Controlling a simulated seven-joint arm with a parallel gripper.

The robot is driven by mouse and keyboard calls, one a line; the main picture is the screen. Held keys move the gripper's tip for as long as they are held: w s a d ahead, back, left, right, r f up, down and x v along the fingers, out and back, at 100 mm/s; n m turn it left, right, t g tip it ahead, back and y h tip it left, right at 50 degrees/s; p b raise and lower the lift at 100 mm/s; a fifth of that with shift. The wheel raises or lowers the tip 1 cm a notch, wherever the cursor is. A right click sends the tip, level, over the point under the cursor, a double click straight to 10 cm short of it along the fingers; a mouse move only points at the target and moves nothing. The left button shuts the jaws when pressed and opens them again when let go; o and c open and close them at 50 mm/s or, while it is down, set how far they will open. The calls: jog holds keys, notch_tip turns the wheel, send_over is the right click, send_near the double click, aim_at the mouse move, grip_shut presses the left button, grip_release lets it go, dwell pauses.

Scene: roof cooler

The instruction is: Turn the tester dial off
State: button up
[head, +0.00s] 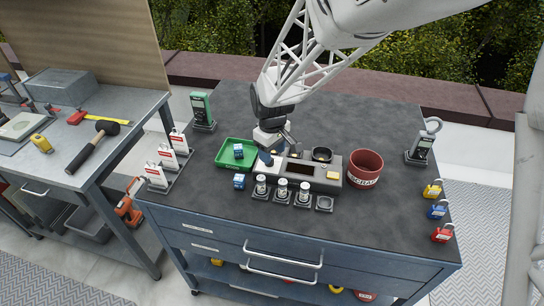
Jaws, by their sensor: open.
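A grey box-shaped unit (322,184) sits near the middle of the dark bench top, with a black display window and a pale yellow button on its face. A round black dial-like part (321,154) stands at its back; its pointer setting is too small to read. My gripper (280,150) is open and low over the unit's back left, left of the round part. Part of the unit there is hidden behind it. I cannot tell whether the fingers touch anything. A green handheld meter (201,107) stands at back left, a grey one (421,146) at right.
A green tray (225,160) holding a blue block lies left of the unit, with another blue block (239,181) in front. Several small cylinders (282,188) stand along the unit's front. A red scrap bin (365,168) is close at right. Padlocks (438,211) line the right edge.

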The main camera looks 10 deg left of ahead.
aim_at(273, 159)
jog(key=shift+r, duration=2.3)
jog(key=shift+d+r, duration=0.1)
jog(key=shift+d, duration=0.05)
jog(key=s+d+r+m+t, duration=0.1)
jog(key=s+d+r+m, duration=0.3)
jog(key=d, duration=0.6)
jog(key=s+d+r+m, duration=0.2)
jog(key=s+d+r, duration=0.4)
jog(key=d, duration=0.4)
jog(key=s+d+r+m+t, duration=0.1)
jog(key=s+d+r+m, duration=0.2)
jog(key=s+d, duration=1)
jog(key=s+m, duration=0.2)
jog(key=m, duration=0.1)
jog(key=shift+s+r+m+t, duration=0.15)
jog(key=shift+s+m+t, duration=0.15)
jog(key=shift+s, duration=0.05)
